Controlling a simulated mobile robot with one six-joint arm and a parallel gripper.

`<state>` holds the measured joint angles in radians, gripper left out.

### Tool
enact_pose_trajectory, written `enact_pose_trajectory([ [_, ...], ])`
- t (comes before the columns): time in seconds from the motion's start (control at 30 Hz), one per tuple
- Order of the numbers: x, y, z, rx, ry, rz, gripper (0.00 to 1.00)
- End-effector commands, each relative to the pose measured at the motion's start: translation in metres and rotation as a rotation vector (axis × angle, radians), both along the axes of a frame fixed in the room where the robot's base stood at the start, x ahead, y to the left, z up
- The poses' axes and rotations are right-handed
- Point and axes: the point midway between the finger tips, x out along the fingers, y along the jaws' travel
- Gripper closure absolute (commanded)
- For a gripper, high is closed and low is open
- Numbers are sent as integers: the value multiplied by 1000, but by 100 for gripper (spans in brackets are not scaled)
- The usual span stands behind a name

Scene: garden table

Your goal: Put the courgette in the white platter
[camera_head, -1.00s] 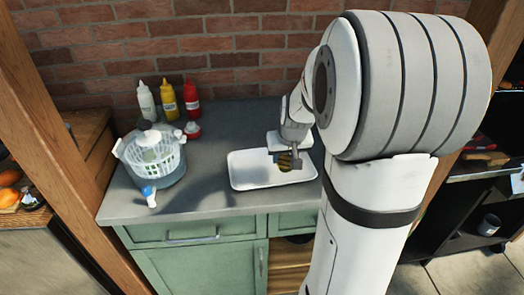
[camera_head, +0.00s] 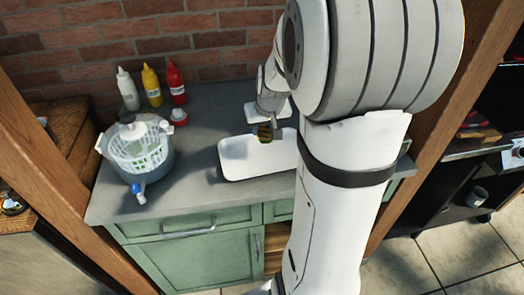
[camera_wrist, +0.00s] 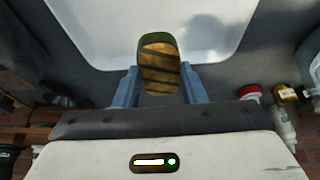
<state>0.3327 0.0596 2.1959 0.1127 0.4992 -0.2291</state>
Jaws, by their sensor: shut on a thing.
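The courgette (camera_wrist: 159,66) is a short, stubby piece with dark green and yellow-brown stripes. My gripper (camera_wrist: 160,85) is shut on it, with one blue-grey finger on each side. In the head view the courgette (camera_head: 264,132) and gripper appear at the back edge of the white platter (camera_head: 240,165). The platter is a shallow rectangular dish on the grey worktop. Its right end is hidden behind my arm. In the wrist view the platter (camera_wrist: 95,30) fills the top, and the courgette overlaps its near rim. The height above the platter is hard to tell.
A salad spinner with a white basket (camera_head: 140,155) stands left of the platter. White (camera_head: 128,92), yellow (camera_head: 152,86) and red (camera_head: 176,84) squeeze bottles stand by the brick wall. A small blue-and-white item (camera_head: 138,193) lies near the worktop's front edge.

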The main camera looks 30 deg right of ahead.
Motion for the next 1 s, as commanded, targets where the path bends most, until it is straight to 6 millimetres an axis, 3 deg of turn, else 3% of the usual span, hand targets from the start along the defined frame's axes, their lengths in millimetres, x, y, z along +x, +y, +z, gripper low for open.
enact_pose_trajectory([
  [0.1, -1, -1, -26, 1, 6, -3, 88],
  [0.5, -1, -2, -76, 2, 5, -5, 88],
  [0.97, 0, -3, -88, 0, 0, -5, 88],
  [1.0, 0, -3, -88, 0, 0, -5, 62],
])
